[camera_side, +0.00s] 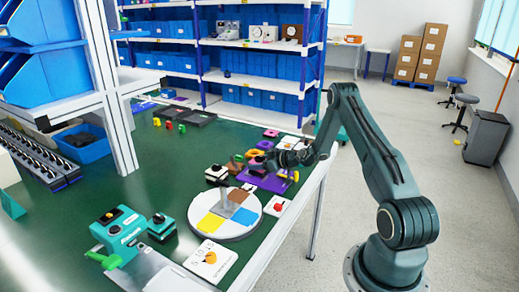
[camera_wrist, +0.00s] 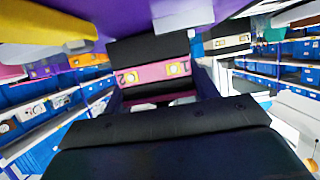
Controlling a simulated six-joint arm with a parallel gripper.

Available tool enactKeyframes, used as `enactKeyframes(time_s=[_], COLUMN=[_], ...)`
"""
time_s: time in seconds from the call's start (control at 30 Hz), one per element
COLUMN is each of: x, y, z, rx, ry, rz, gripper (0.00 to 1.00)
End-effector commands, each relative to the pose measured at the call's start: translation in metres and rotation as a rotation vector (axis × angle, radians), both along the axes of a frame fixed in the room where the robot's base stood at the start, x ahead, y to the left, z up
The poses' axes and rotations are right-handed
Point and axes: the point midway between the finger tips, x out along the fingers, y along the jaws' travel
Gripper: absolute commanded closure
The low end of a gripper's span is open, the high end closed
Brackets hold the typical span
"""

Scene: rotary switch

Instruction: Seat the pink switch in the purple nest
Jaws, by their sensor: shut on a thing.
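The pink switch (camera_wrist: 152,73) shows in the wrist view as a pink band with pale marked patches, lying between black parts of my gripper (camera_wrist: 150,90). My gripper is shut on it. In the side view my gripper (camera_side: 270,161) is low over the purple nest (camera_side: 268,182), a flat purple piece near the table's right edge. A purple surface (camera_wrist: 110,14) also shows at the top of the wrist view, beside the switch. The gripper hides the switch in the side view, and I cannot tell whether the switch touches the nest.
A round turntable with coloured sectors (camera_side: 211,221) stands in front of the nest. A white card with a red knob (camera_side: 278,206) lies beside it. Small coloured parts (camera_side: 258,152) lie behind. A teal device (camera_side: 119,231) is at front left. Green table (camera_side: 160,185) is clear left of centre.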

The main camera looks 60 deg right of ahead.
Motion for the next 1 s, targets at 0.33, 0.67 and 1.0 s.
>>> enactKeyframes(time_s=[0.33,0.67,1.0], x=[0.000,0.000,-0.017], y=[0.000,0.000,-0.001], z=[-0.003,-0.002,0.008], rx=[0.000,-0.001,0.000], ry=[0.000,0.000,0.001], rz=[0.000,0.000,-0.002], gripper=[0.20,0.20,0.20])
